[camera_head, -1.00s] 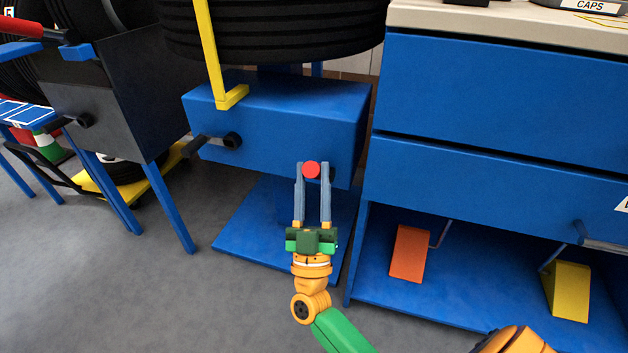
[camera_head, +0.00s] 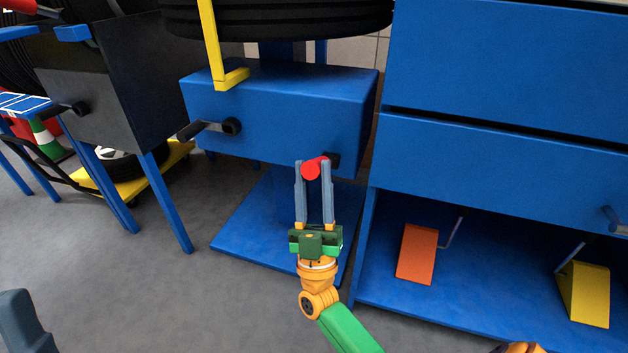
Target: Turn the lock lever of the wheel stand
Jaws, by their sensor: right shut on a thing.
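The wheel stand is a blue box (camera_head: 270,115) on a blue base plate, with black tyres (camera_head: 280,18) above it. Its lock lever (camera_head: 313,168) has a red end and sticks out low on the right of the box's front. A black pivot (camera_head: 333,160) shows just right of the red end. My right gripper (camera_head: 314,175) reaches up from below, and its two fingers are shut on the red end of the lever. A dark blue-grey piece at the lower left edge (camera_head: 22,325) may be part of my left gripper; its jaws do not show.
A black-handled crank (camera_head: 208,129) juts from the box's left front, and a yellow bracket (camera_head: 228,78) stands on top. A blue cabinet (camera_head: 500,150) stands close on the right, with orange (camera_head: 417,255) and yellow wedges (camera_head: 584,295) on its lower shelf. Grey floor is clear at lower left.

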